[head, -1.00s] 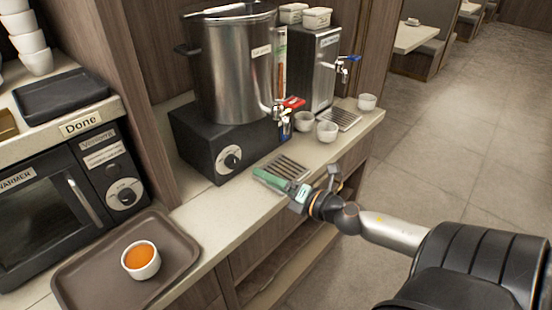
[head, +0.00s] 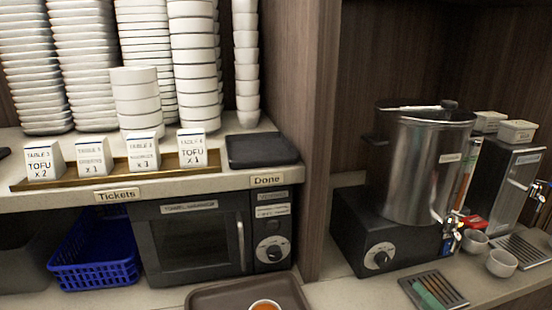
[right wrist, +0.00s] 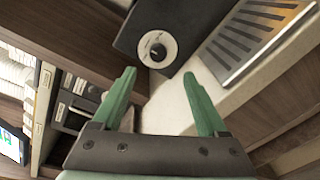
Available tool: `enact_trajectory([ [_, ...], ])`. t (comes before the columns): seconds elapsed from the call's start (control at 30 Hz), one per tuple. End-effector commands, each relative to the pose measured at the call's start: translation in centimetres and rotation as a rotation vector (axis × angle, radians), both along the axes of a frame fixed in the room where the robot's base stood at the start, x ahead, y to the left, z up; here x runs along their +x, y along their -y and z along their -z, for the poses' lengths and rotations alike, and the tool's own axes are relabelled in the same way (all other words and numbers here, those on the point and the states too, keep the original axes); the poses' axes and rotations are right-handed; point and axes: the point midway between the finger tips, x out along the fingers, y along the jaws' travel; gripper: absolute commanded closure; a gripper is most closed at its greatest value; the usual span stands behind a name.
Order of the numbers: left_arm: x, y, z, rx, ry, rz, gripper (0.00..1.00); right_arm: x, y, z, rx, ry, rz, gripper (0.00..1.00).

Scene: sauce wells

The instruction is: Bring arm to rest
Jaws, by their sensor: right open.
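The rest of the right arm is out of the head view. My left gripper is not in view.
A bowl of orange sauce (head: 265,305) sits on a brown tray (head: 205,294), cut off by the lower edge. The steel urn (head: 415,165), white cups (head: 501,263) and warmer (head: 190,243) line the counter. Ticket cards (head: 92,158) and stacked bowls stand on the shelf.

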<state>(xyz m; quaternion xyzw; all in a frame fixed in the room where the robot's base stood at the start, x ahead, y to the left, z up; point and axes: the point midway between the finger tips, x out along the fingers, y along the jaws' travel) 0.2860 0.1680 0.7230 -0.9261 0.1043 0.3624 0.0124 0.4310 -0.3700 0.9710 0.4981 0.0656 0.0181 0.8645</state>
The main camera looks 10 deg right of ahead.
Motion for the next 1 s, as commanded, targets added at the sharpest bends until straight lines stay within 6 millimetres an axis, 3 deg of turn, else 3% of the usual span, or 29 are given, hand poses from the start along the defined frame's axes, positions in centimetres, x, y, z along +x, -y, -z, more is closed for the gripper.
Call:
enact_trajectory([
  [0.17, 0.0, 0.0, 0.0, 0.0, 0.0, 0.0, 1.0, -1.4, 1.1, 1.2, 0.36, -0.019, 0.273, 0.24],
  [0.27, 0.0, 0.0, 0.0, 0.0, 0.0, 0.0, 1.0, -3.4, 1.3, 3.6, 0.636, -0.077, 0.486, 0.24],
  [0.37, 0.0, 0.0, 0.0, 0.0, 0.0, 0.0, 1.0, -5.9, 0.2, 6.7, 0.896, -0.173, 0.695, 0.24],
  [0.5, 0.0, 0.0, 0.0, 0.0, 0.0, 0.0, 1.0, -9.7, -3.3, 10.5, 1.175, -0.345, 0.932, 0.24],
  [0.6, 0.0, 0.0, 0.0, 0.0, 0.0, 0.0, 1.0, -12.0, -6.0, 12.1, 1.299, -0.459, 1.045, 0.24],
  [0.8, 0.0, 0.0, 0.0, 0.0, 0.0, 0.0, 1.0, -15.6, -11.1, 13.6, 1.459, -0.67, 1.205, 0.24],
  [1.0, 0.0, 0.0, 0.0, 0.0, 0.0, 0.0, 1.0, -18.8, -16.0, 13.5, 1.558, -0.879, 1.317, 0.24],
])
